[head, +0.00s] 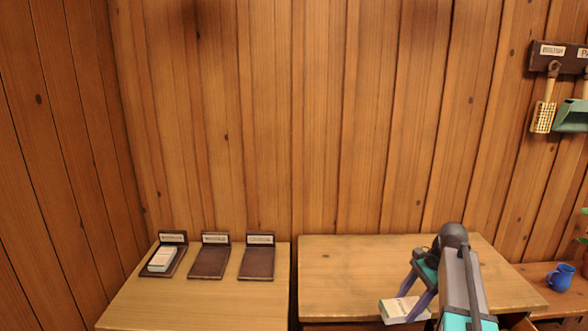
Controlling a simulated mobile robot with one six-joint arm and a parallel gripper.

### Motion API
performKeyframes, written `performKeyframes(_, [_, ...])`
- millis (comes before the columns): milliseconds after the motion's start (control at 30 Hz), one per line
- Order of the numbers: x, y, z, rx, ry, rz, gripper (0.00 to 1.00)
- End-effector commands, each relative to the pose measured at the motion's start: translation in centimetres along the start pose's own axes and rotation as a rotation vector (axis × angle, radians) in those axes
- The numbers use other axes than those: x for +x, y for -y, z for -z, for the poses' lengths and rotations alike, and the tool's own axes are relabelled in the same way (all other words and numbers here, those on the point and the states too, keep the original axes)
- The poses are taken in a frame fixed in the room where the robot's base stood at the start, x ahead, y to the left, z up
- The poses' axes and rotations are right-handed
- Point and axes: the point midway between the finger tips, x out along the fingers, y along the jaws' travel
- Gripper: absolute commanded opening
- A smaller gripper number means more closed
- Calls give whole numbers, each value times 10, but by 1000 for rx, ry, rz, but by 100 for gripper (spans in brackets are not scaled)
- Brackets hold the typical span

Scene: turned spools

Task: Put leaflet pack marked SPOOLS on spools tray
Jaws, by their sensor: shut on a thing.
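My gripper (410,299) is at the front edge of the right table, shut on a white leaflet pack (393,309) with print on its top. The print is too small to read. Part of the pack is hidden behind my gripper and arm. Three dark brown trays with upright labelled backs stand in a row on the left table: a left tray (178,262), a middle tray (209,263) and a right tray (257,264). Their labels are too small to read, so I cannot tell which is the spools tray. The middle and right trays are empty.
Another pale leaflet pack (161,259) lies on the left tray. The left table (190,305) is clear in front of the trays. A narrow gap separates it from the right table (345,265). A blue mug (560,277) stands far right.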

Motion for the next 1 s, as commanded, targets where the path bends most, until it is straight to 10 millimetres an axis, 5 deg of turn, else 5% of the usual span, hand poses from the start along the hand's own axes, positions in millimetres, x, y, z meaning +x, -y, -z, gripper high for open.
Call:
performKeyframes(600, [29, 19, -140, -447, -1, -186, 28])
performKeyframes(1000, [34, 18, -168, -538, 0, -223, 28])
